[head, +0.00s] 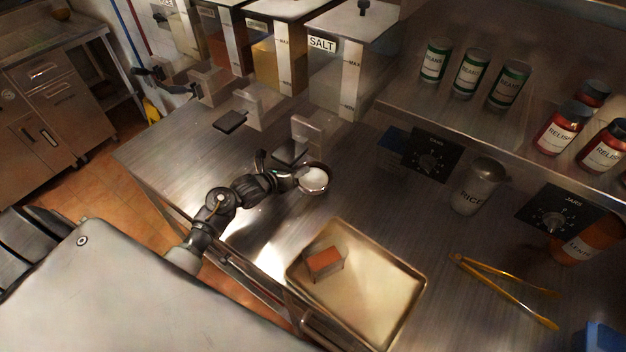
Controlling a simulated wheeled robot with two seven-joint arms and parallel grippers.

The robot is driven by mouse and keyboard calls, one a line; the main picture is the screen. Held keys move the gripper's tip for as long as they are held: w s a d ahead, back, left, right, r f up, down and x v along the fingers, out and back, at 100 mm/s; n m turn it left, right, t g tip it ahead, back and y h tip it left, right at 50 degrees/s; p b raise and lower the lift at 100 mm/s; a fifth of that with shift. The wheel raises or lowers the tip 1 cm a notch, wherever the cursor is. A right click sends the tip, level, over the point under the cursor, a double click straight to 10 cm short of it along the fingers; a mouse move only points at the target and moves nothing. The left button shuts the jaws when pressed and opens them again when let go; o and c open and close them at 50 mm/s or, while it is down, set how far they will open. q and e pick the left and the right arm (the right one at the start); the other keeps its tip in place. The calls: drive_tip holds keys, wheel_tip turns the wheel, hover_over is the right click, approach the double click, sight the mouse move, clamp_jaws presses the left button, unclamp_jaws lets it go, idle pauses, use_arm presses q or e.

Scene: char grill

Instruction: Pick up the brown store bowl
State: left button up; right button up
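A small round bowl (314,187) with a dark brownish rim and white contents sits on the steel counter, below and in front of the salt dispenser. It is the only bowl I can make out on the counter. My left gripper (286,175) is at the bowl's left side, its tip at or very close to the rim. Whether it touches or grips the rim I cannot tell, as the fingers are small and dark here. My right gripper is not in view.
A salt dispenser (334,75) stands behind the bowl, beside other dispensers. A metal tray (394,312) with a reddish-brown block (324,262) lies in front. Yellow tongs (510,292) and a rice jar (474,187) are to the right. A shelf holds cans and relish jars.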

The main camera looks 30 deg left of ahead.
use_arm(q)
drive_tip(key=shift+c, duration=0.4)
clamp_jaws()
